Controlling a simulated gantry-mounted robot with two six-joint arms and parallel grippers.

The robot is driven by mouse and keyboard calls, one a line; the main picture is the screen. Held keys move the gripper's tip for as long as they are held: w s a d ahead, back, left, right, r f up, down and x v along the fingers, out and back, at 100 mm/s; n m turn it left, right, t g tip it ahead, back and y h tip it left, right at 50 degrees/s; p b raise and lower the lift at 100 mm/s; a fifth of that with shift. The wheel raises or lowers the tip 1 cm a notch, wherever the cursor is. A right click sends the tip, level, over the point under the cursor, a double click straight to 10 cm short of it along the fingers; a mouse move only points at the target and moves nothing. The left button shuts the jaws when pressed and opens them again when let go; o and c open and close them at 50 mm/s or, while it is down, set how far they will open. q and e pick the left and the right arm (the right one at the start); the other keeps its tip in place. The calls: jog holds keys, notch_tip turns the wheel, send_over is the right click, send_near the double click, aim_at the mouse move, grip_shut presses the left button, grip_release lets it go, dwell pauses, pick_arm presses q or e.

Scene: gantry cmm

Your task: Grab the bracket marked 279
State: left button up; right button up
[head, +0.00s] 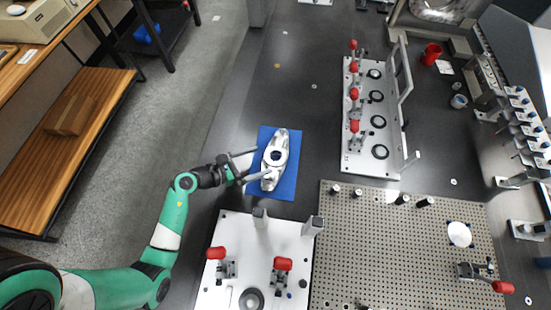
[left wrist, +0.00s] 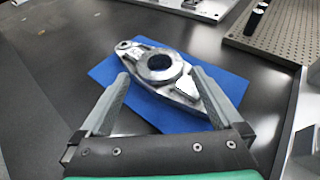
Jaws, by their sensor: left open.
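A silver metal bracket (head: 280,143) with a large round hole lies on a blue mat (head: 287,186) on the dark table. It also shows in the left wrist view (left wrist: 185,82), lying slantwise. A small label shows on its top face, but I cannot read a number. My left gripper (head: 262,164) is open at the bracket's left side in the head view. In the left wrist view its fingers (left wrist: 161,80) point at the bracket, one on each side of the ring. I cannot tell whether they touch it. My right gripper is not in view.
A white fixture plate (head: 243,233) with red-handled clamps stands just in front of the mat. A perforated plate (head: 375,230) lies to the right. Another white clamp fixture (head: 356,163) stands farther back. The table left of and behind the mat is clear.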

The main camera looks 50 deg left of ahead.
aim_at(281, 153)
pick_arm(q)
jog(key=b+x, duration=0.2)
jog(key=x, duration=0.3)
jog(key=shift+f+b, duration=0.15)
jog(key=shift+b, duration=0.25)
grip_shut()
